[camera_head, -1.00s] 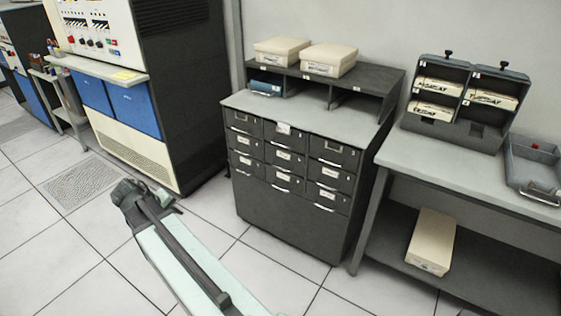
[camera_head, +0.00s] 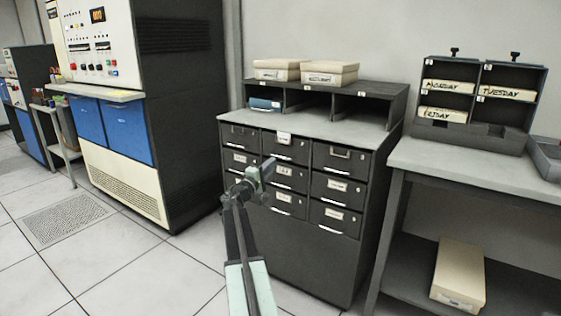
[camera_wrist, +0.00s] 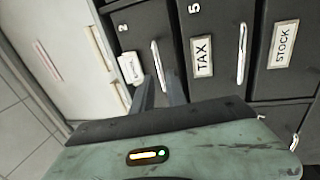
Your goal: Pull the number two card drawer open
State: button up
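The number two card drawer (camera_head: 297,148) is the top middle drawer of a dark grey cabinet. Its front looks flush with its neighbours. In the wrist view, which is turned sideways, its front (camera_wrist: 141,28) carries a "2", a white label and a pale metal handle (camera_wrist: 156,57). My gripper (camera_head: 269,166) is in front of the middle column, just below that drawer's handle in the head view. In the wrist view, my gripper's two dark fingers (camera_wrist: 160,84) are apart, with the handle's end showing between their tips. Contact cannot be told.
A shelf unit with pale boxes (camera_head: 329,73) stands on the cabinet. A grey table (camera_head: 480,170) is at right, a blue-panelled machine (camera_head: 125,130) at left. The floor in front is clear.

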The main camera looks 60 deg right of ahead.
jog(key=d, duration=0.3)
jog(key=d+r+p, duration=0.1)
jog(key=d, duration=0.2)
jog(key=shift+d+r, duration=0.15)
jog(key=shift+d, duration=0.2)
grip_shut()
jog(key=shift+a, duration=0.1)
dwell(0.7)
